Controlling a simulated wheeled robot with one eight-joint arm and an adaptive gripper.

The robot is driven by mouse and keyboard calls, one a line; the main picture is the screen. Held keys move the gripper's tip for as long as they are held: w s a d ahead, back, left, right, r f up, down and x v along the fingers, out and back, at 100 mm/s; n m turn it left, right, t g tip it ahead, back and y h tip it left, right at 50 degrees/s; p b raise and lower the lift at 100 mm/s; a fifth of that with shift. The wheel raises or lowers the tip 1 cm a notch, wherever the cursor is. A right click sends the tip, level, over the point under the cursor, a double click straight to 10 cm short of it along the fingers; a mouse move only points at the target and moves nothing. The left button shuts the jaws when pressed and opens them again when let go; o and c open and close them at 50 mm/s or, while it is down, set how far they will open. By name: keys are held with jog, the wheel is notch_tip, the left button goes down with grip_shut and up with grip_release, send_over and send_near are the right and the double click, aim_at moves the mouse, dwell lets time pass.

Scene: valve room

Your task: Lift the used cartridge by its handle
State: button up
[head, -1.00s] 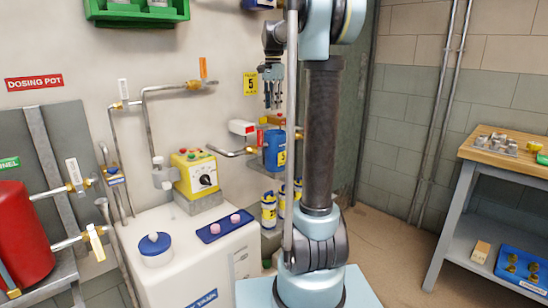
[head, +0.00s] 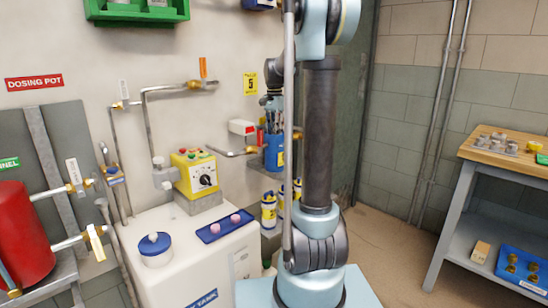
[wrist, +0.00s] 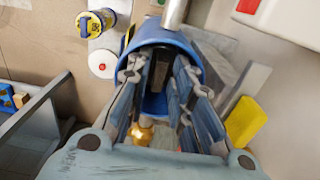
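The blue housing (head: 274,156) stands by the wall pipe, partly hidden behind my arm. My gripper (head: 271,127) is pointed down at its open top. In the wrist view my gripper (wrist: 157,78) is open, with one finger on each side of the housing's mouth (wrist: 158,43). A narrow dark piece, possibly the used cartridge's handle (wrist: 160,70), shows between the fingers inside the housing. I cannot tell whether the fingers touch it. The rest of the used cartridge is hidden.
Yellow-and-blue cartridges (head: 268,211) stand on a low shelf below the housing. A white box with a red end (head: 242,128) is on the wall just left of it. The white tank (head: 190,262) is at front left, and a workbench (head: 480,155) is at right.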

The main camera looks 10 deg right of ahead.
jog(key=shift+f, duration=0.45)
grip_shut()
jog(key=shift+r, duration=0.1)
